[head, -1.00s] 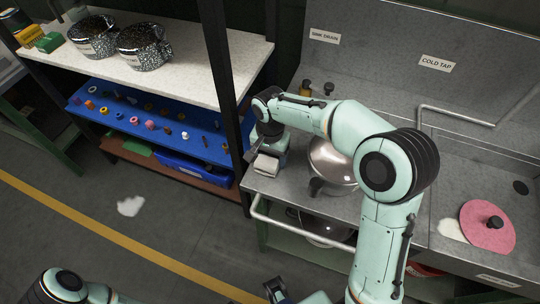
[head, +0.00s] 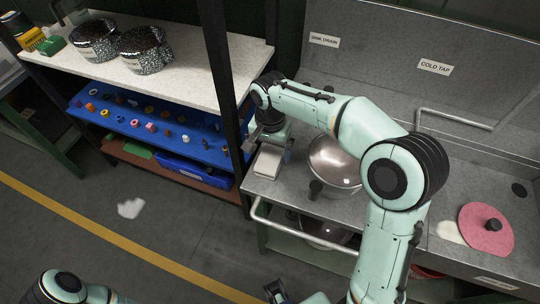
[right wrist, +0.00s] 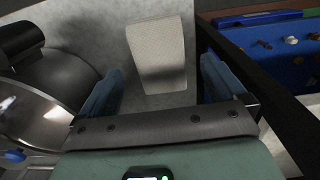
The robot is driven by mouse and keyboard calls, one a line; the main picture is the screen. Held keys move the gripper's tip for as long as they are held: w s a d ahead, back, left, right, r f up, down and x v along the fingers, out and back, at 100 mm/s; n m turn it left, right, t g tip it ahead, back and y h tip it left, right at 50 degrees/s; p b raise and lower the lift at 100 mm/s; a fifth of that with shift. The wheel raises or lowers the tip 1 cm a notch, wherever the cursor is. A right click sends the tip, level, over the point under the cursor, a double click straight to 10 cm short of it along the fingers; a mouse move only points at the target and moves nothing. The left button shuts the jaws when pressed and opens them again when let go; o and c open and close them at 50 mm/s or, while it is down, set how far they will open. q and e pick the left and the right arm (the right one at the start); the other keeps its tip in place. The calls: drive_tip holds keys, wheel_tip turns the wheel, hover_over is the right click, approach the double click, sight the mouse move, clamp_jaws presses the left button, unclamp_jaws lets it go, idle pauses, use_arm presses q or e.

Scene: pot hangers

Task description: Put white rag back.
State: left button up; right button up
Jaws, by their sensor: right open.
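A white folded rag (head: 268,163) lies flat on the left end of the grey metal counter, close to a black shelf post. In the right wrist view the rag (right wrist: 158,55) lies between and beyond my blue fingers. My right gripper (right wrist: 160,75) is open, with a finger on either side of the view and nothing held between them. In the head view my right gripper (head: 265,140) is just behind the rag, partly hidden by its own wrist. What looks like my left gripper (head: 277,291) shows partly at the bottom edge; its opening is unclear.
A shiny metal pan (head: 334,162) with a dark handle stands right of the rag. A black post (head: 222,95) stands close on the left, beside shelves with speckled pots (head: 145,48) and a blue tray (head: 165,128). A pink disc (head: 487,228) lies far right.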

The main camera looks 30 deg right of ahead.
sight(270, 158)
wheel_tip(270, 158, up, 7)
drive_tip(key=p, duration=0.1)
drive_tip(key=shift+f, duration=0.1)
idle(0.6)
